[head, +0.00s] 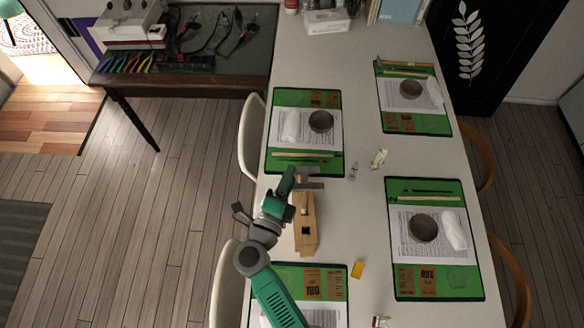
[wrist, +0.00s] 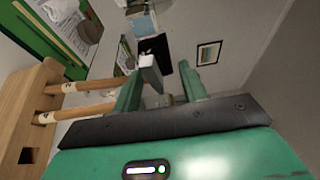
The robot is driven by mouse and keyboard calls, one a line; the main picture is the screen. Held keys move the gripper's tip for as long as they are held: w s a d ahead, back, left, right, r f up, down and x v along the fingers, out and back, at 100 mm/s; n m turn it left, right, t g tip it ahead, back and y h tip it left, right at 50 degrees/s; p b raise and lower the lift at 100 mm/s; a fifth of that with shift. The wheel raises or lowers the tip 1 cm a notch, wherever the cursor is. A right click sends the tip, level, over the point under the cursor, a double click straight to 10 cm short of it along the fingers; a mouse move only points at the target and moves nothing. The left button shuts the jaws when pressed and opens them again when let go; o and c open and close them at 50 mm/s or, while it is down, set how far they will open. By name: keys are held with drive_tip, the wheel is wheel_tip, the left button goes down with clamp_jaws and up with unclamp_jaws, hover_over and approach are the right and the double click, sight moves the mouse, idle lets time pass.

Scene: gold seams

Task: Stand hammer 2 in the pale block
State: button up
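The pale block (head: 305,238) stands on the table at the lower middle, with a dark square hole in its top. It also shows at the left of the wrist view (wrist: 18,105). Two pale wooden hammer handles, an upper one (wrist: 80,86) and a lower one (wrist: 82,112), stand in the block there; one square hole beside them is empty. I cannot read which is hammer 2. A grey metal hammer head (wrist: 151,72) shows near my fingers. My gripper (wrist: 161,80) is at the hammer-head end, above the block. Its green fingers are apart, with no clear grip on anything.
Green place mats with bowls and white rolls lie around, including a far left one (head: 305,100) and a right one (head: 435,275). A yellow piece (head: 357,269) and small figures (head: 379,158) lie on the table. White chairs line its left edge.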

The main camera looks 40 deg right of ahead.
drive_tip(key=p+v, duration=0.1)
drive_tip(key=v, duration=0.3)
drive_tip(key=shift+s+a, duration=0.15)
drive_tip(key=shift+a, duration=0.1)
drive_tip(key=shift+r, duration=0.1)
wheel_tip(320, 180, up, 6)
drive_tip(key=p, duration=0.6)
